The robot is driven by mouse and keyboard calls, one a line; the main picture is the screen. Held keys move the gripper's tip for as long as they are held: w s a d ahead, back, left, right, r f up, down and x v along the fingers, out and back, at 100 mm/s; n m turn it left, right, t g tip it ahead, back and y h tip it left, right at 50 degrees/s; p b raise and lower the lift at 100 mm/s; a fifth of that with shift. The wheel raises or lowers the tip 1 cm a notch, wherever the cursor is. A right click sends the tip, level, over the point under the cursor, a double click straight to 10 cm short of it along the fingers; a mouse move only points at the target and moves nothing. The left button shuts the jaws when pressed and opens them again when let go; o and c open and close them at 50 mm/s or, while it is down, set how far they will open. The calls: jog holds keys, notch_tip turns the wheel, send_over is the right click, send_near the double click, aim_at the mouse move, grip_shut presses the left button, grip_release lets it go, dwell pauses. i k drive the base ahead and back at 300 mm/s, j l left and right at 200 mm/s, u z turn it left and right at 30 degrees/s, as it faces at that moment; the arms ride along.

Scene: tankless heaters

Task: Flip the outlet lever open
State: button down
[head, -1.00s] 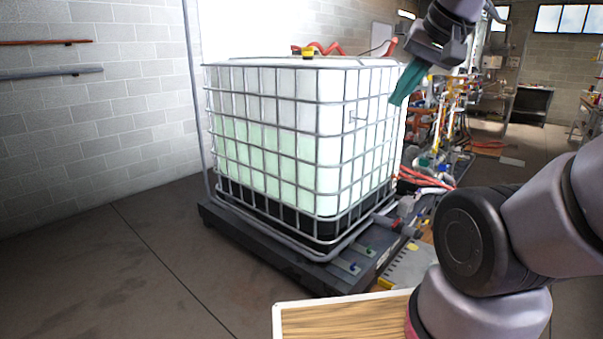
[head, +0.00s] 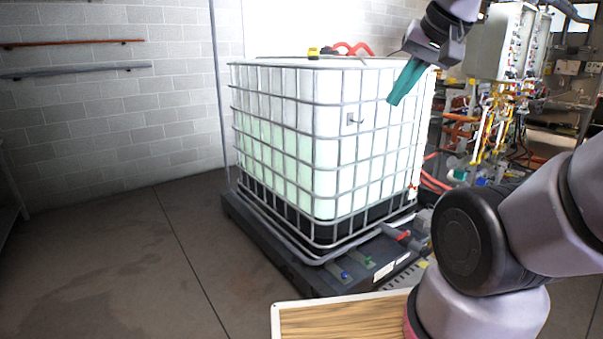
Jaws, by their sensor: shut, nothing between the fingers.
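My gripper (head: 393,100) has teal fingers that are shut and empty. In the head view it hangs tilted in front of the tank's upper right part, well above the floor. A grey outlet pipe (head: 391,229) sticks out low at the right side of the caged white tank (head: 285,140). A small red piece (head: 404,236) sits on its end; it may be the outlet lever, but it is too small to tell its position. My gripper is far above it and apart from it. My own arm hides part of the area to its right.
The tank stands on a dark pallet (head: 300,275) with small blue and green fittings on its front edge. Grey cabinets (head: 500,42) with yellow and orange piping stand at the right rear. A wooden board (head: 340,320) lies at the bottom. The floor at left is clear.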

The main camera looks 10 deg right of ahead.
aim_at(402, 236)
jog(key=i+l+u, duration=0.15)
jog(key=l, duration=0.5)
jog(key=i+l+u, duration=0.15)
jog(key=l, duration=0.5)
jog(key=i+l+u, duration=0.15)
jog(key=l, duration=0.55)
jog(key=l+u, duration=0.15)
jog(key=l, duration=0.55)
jog(key=i+l+u, duration=0.1)
jog(key=l, duration=0.55)
jog(key=i+l+u, duration=0.1)
jog(key=l, duration=0.5)
jog(key=i+l+u, duration=0.1)
jog(key=l, duration=0.55)
jog(key=i+l, duration=0.15)
jog(key=l, duration=0.5)
jog(key=u, duration=0.05)
